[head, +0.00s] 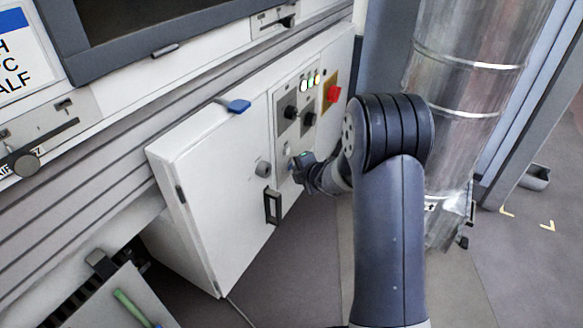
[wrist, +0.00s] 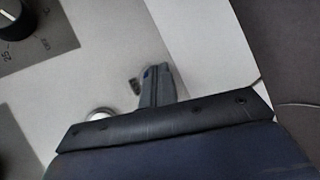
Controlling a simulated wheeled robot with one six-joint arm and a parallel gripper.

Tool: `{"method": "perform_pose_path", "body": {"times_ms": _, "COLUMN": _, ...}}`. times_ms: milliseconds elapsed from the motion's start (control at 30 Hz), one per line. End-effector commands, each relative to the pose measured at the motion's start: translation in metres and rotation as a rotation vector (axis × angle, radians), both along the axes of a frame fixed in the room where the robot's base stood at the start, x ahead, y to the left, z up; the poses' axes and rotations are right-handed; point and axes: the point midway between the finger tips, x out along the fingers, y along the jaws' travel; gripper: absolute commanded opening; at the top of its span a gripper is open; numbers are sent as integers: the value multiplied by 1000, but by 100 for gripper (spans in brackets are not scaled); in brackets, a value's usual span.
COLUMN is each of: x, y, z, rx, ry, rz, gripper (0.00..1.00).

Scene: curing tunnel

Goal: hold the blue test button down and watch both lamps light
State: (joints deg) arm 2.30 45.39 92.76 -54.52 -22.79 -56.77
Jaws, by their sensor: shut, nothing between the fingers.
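The white control cabinet (head: 215,165) stands in the middle of the head view. My gripper (head: 296,165) is shut and empty, its tips at the lower part of the cabinet's panel. A small blue spot (head: 290,166) shows right at the tips and looks like the blue test button; a sliver of blue (wrist: 148,72) also shows beside the shut fingers (wrist: 155,85) in the wrist view. The fingers hide most of it, so I cannot tell whether it is pressed in. A row of small lamps (head: 311,81) at the panel's top looks bright, with green and reddish tints.
Two dark rotary knobs (head: 309,118) sit above my gripper. A red emergency knob (head: 333,94) on yellow is at the upper right. A shiny metal duct (head: 462,90) stands right of my arm.

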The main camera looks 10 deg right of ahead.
Motion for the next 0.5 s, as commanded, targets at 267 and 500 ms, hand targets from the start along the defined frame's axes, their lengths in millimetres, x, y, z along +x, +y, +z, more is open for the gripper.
{"method": "perform_pose_path", "body": {"times_ms": 267, "x": -7, "y": -11, "z": 0, "rx": 0, "ry": -1, "rz": 0, "gripper": 0}}
{"method": "perform_pose_path", "body": {"times_ms": 500, "x": -9, "y": -12, "z": 0, "rx": 0, "ry": 0, "rz": 0, "gripper": 0}}
